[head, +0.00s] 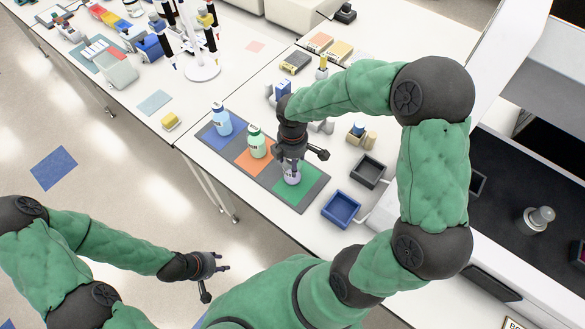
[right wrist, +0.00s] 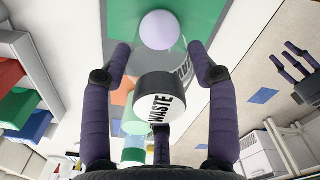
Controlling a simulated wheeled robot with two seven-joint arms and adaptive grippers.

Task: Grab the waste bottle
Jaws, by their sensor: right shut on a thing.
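The waste bottle (head: 291,178) is pale lavender and stands over the green square at the near end of the dark mat. In the right wrist view, a white-faced, black-sided part of it (right wrist: 157,98) reads WASTE, and a lavender rounded part lies beyond. My right gripper (head: 297,161) comes down from above and is shut on this bottle, with fingers on both sides in the right wrist view (right wrist: 159,62). The gripper partly hides the bottle in the head view. My left gripper (head: 211,274) is open and empty, low beside the table.
A green bottle (head: 257,142) stands on the orange square and a blue bottle (head: 222,120) on the blue square of the mat (head: 240,161). A blue tray (head: 341,209) and a black tray (head: 368,170) lie to the right. Bench equipment fills the far right.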

